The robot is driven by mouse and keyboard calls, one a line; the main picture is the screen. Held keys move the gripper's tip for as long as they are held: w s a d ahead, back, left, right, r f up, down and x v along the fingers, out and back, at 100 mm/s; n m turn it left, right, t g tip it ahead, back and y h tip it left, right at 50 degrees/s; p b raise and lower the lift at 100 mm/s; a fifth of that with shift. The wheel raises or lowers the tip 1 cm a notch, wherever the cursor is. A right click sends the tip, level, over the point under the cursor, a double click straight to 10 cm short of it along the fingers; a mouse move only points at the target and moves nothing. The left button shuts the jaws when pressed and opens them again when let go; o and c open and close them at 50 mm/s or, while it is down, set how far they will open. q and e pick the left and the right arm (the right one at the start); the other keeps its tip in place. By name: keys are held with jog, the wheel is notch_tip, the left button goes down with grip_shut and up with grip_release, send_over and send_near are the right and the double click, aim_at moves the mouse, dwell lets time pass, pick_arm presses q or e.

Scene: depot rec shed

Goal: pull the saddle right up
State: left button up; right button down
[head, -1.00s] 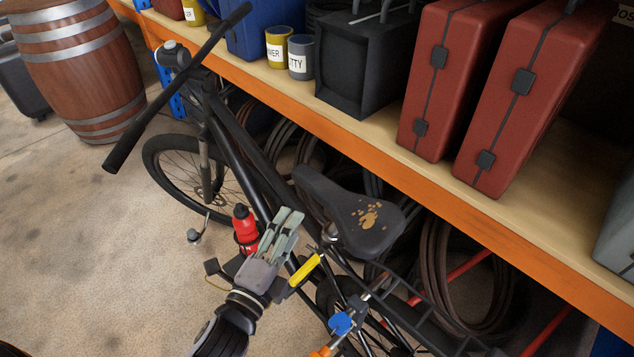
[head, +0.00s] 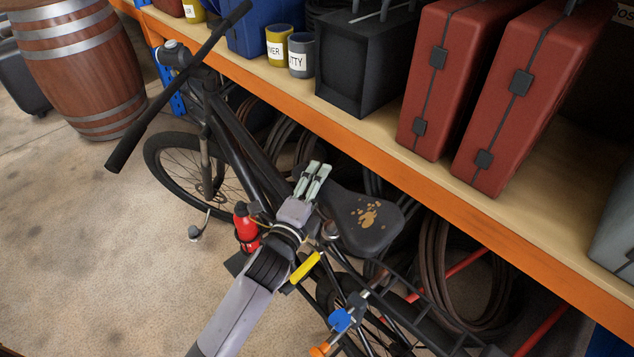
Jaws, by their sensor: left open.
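The black saddle (head: 368,219), with a worn tan patch on top, sits on the bicycle (head: 232,135) in front of the shelf. Its nose points up and left. My left gripper (head: 318,170) comes in from the lower left, its fingers open and over the saddle's nose. The fingers and palm hide part of the nose, and I cannot tell whether they touch it. The seat post below the saddle is mostly hidden. My right gripper is not in view.
The wooden shelf with its orange edge (head: 400,165) runs close behind the saddle, bearing red cases (head: 510,90). A red bottle (head: 244,222), a yellow-handled item (head: 305,268) and a blue and orange tool (head: 341,320) are near my arm. Floor is free at left.

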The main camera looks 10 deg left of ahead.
pick_arm(q)
jog(key=shift+c, duration=0.4)
grip_shut()
dwell(0.4)
